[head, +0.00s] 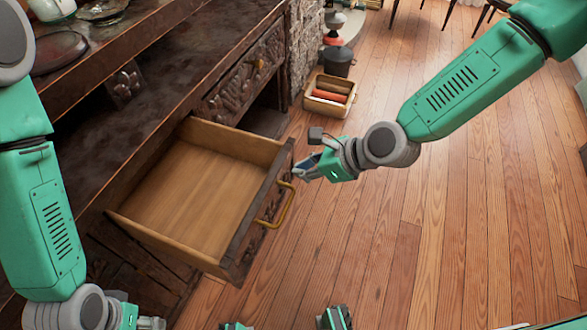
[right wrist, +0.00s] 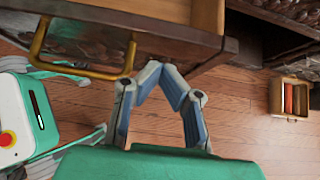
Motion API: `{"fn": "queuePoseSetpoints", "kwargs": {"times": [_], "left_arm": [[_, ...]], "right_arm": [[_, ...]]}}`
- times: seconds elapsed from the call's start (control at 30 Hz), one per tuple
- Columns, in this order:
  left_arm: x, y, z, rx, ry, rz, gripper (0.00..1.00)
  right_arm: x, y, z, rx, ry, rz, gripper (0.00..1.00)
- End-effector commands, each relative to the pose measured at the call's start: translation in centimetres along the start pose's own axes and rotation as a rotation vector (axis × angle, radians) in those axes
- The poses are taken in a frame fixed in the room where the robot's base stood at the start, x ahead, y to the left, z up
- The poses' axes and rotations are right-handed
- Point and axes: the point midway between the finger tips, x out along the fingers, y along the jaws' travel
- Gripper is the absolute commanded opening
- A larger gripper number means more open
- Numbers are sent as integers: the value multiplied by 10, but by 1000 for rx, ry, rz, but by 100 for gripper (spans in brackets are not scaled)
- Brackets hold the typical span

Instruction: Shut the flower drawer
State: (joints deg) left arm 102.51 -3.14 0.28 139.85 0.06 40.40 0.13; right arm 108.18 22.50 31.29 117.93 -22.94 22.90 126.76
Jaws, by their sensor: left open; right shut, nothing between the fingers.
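The flower drawer (head: 190,190) stands pulled out of the dark carved cabinet, its pale wooden inside empty. Its dark front carries a brass handle (head: 275,207), which also shows in the right wrist view (right wrist: 85,70). My right gripper (head: 301,172) is shut and empty, beside the outer face of the drawer front near its far end. In the right wrist view its fingertips (right wrist: 153,70) meet close to the drawer front (right wrist: 175,40), right of the handle; I cannot tell whether they touch. My left gripper (head: 148,323) is open at the bottom edge, mostly cut off.
Another carved drawer (head: 240,80), closed, lies further along the cabinet. A wooden crate (head: 330,97) with red rolls stands on the floor beyond, beside a dark pot (head: 337,62). Dishes stand on the cabinet's upper shelf. The wooden floor (head: 400,230) to the right is clear.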

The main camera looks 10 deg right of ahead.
Motion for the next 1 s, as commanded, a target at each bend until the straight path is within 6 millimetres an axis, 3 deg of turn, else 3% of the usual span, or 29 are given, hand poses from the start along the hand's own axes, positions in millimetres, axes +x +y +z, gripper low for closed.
{"fn": "queuePoseSetpoints", "kwargs": {"times": [0.2, 0.73, 1.0], "left_arm": [[6, 0, 0, 0, 0, 0, 66], [5, 0, 0, 0, 0, 0, 66], [-1, 0, 0, 0, 0, 0, 66]], "right_arm": [[14, 0, 12, -1, 0, 1, 0], [19, 0, 18, 2, -1, 0, 0], [55, 1, 53, 1, -1, 3, 0]]}}
